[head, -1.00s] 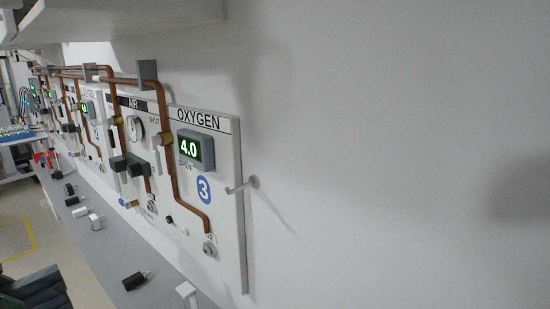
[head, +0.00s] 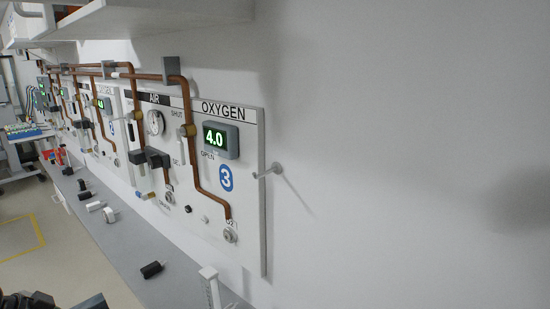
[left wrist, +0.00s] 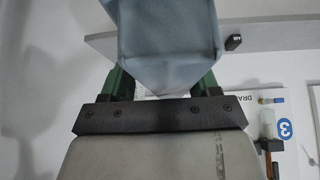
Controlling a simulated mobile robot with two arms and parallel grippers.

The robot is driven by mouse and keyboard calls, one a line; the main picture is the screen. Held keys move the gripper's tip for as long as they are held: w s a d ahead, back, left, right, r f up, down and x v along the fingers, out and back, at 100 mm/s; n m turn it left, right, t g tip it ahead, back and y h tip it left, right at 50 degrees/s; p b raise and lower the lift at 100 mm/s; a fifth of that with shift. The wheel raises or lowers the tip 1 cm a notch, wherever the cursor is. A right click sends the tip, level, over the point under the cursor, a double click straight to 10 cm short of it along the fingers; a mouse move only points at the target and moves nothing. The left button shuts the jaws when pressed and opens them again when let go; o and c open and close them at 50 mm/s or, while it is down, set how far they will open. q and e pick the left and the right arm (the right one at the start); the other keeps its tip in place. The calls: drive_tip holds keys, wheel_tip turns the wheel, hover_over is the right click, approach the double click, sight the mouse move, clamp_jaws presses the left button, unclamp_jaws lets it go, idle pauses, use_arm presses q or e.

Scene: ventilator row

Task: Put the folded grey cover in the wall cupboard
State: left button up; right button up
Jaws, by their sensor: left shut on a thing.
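The folded grey cover (left wrist: 168,35) fills the upper middle of the left wrist view, bluish grey and soft-edged. My left gripper (left wrist: 162,78) is shut on it, with a green finger at each side of the cloth. The cover's far end is cut off by the frame. In the head view a white overhead unit (head: 150,18) runs along the wall at the top left; I see mainly its underside and cannot tell whether it is the wall cupboard. My right gripper is in neither view.
The gas panel (head: 247,190) with copper pipes and a wall hook (head: 268,172) stand out from the wall. Below runs a grey ledge (head: 130,240) with several small black and white fittings. The wall at right is bare. A pale shelf edge (left wrist: 275,35) crosses the left wrist view.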

use_arm(q)
drive_tip(key=d+f+n+t+y+b, duration=0.3)
drive_tip(key=d+n, duration=0.5)
drive_tip(key=d, duration=1.5)
drive_tip(key=s+f+g+y, duration=0.1)
drive_tip(key=s+f, duration=0.1)
drive_tip(key=s, duration=0.6)
drive_tip(key=shift+d+p, duration=0.15)
drive_tip(key=shift+p, duration=0.25)
